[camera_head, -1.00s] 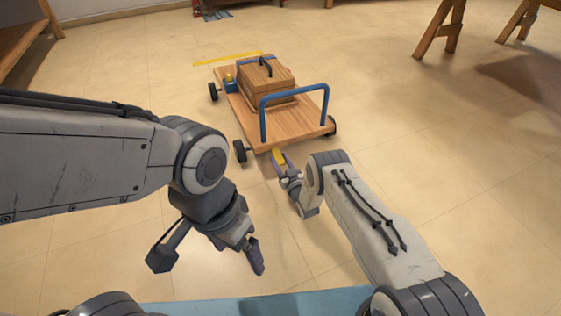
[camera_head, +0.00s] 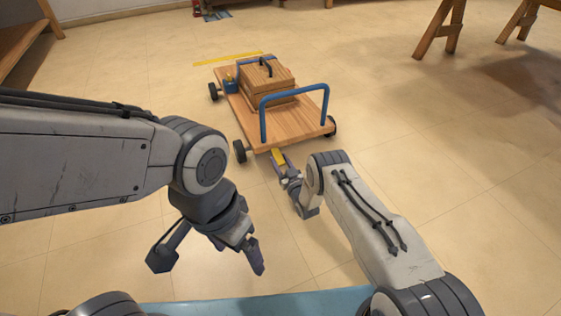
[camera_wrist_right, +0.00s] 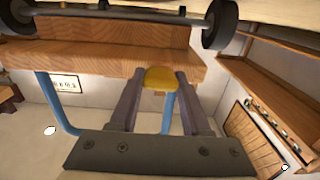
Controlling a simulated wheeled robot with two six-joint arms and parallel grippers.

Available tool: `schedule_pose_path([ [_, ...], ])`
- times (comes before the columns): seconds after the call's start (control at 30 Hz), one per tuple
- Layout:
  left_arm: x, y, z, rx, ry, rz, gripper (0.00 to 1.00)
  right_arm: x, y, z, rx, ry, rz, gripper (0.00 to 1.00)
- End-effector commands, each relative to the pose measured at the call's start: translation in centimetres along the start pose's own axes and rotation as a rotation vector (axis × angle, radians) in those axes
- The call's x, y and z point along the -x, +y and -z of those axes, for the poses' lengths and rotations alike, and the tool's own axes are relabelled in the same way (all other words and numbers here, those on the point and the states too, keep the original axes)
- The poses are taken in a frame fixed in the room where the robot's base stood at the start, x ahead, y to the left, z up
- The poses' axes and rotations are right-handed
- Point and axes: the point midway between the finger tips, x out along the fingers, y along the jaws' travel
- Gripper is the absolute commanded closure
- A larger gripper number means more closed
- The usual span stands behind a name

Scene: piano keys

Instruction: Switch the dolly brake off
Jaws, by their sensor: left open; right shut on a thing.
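The wooden dolly (camera_head: 295,126) stands on the floor ahead, with a blue push handle (camera_head: 292,91) at its near end and dark wheels. A yellow brake lever (camera_head: 278,156) is at its near edge. My right gripper (camera_head: 280,161) is at that edge, shut on the lever. In the right wrist view the lever (camera_wrist_right: 160,77) sits between the fingers, and the dolly's wooden edge (camera_wrist_right: 105,62) lies just beyond. My left gripper (camera_head: 211,259) is open and empty, in front of the dolly and well apart from it.
A wooden box (camera_head: 266,78) with a dark handle rests on the dolly beside a small blue item (camera_head: 231,86). A yellow strip (camera_head: 228,58) lies on the floor behind. Wooden trestle legs (camera_head: 440,30) stand at the back right. The floor right of the dolly is clear.

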Motion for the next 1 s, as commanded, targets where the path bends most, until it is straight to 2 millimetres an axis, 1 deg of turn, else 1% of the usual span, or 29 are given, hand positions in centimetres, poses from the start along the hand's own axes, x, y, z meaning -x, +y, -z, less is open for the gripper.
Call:
schedule_pose_path([
  [0.4,0.0,0.0,0.0,0.000,0.000,0.000,0.12,0.2,0.0,-0.2,-0.001,-0.004,-0.001,1.00],
  [0.57,0.7,0.1,0.0,0.000,0.000,0.000,0.12,0.2,0.0,0.2,-0.001,-0.022,-0.001,1.00],
  [0.67,1.7,0.1,0.1,0.000,0.000,0.000,0.12,0.2,0.1,0.7,-0.001,-0.055,-0.002,1.00],
  [0.77,3.1,0.2,0.2,0.000,0.000,0.000,0.12,0.3,0.0,1.2,-0.001,-0.107,-0.002,1.00],
  [1.0,6.6,0.5,0.3,0.000,0.000,0.000,0.12,0.2,0.1,2.5,-0.001,-0.282,-0.002,1.00],
])
